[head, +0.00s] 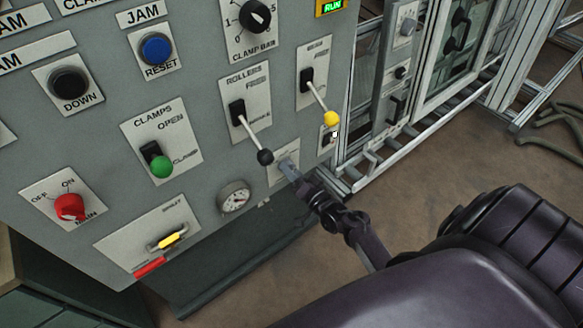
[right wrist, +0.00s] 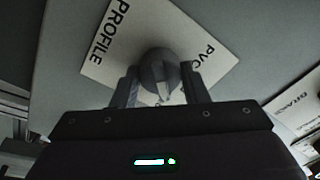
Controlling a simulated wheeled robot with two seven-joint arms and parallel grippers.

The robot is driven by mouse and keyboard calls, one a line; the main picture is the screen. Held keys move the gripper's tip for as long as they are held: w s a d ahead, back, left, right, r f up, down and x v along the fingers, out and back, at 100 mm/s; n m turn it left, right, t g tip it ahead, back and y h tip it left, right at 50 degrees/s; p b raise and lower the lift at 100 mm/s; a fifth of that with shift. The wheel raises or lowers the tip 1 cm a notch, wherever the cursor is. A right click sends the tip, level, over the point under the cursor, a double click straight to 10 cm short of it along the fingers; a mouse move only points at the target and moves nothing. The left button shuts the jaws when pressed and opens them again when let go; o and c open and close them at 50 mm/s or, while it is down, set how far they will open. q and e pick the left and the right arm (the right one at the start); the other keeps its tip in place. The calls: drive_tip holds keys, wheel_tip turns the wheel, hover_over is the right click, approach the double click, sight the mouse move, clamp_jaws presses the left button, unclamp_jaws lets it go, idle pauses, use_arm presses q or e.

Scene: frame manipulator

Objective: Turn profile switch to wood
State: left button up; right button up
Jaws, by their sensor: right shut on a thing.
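The profile switch (right wrist: 159,72) is a grey round knob on a pale plate (right wrist: 112,62) that reads PROFILE and PVC in the right wrist view. A light mark shows on the knob's side nearest my gripper. The wood label is hidden, so I cannot tell which setting the knob is at. My right gripper (head: 288,167) is at this plate, low on the panel in the head view, with a finger on each side of the knob and shut on it. In the head view the knob is mostly hidden by the fingers. My left gripper is not in view.
The black-ball rollers lever (head: 264,156) sticks out just left of my right gripper. A yellow-ball lever (head: 331,118) is above right. A gauge (head: 234,197) sits below left. The grey panel (head: 205,85) carries several other switches. A metal frame (head: 375,150) stands to the right.

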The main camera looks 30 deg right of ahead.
drive_tip(key=shift+a+m, duration=0.1)
drive_tip(key=shift+m, duration=0.2)
drive_tip(key=o, duration=1)
drive_tip(key=shift+c, duration=0.2)
drive_tip(key=shift+s, duration=0.1)
drive_tip(key=s, duration=0.7)
drive_tip(key=shift+s+d+f, duration=0.2)
drive_tip(key=shift+s+d, duration=0.15)
